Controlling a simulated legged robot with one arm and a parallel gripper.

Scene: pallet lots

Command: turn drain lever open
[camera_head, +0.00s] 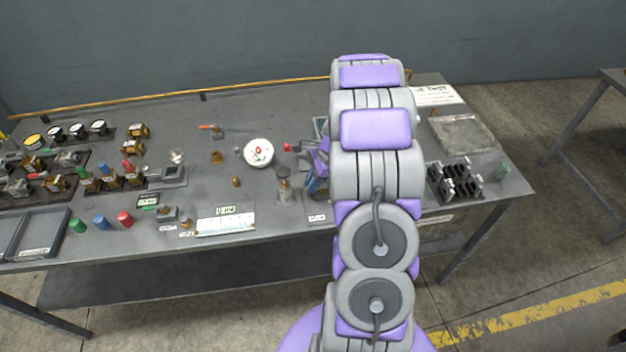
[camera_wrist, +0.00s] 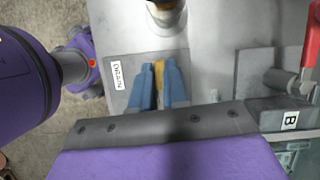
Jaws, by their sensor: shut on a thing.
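My gripper (camera_wrist: 160,66) shows in the wrist view as two blue fingers, shut on a narrow yellow strip, the drain lever (camera_wrist: 160,80). The lever runs lengthwise between the fingers, and much of it is hidden by them. In the head view my arm hides the lever and most of the gripper.
In the head view the grey table (camera_head: 285,95) holds gauges, valves, a white round dial (camera_head: 258,152) and a black rack (camera_head: 455,181). The back middle of the table is clear.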

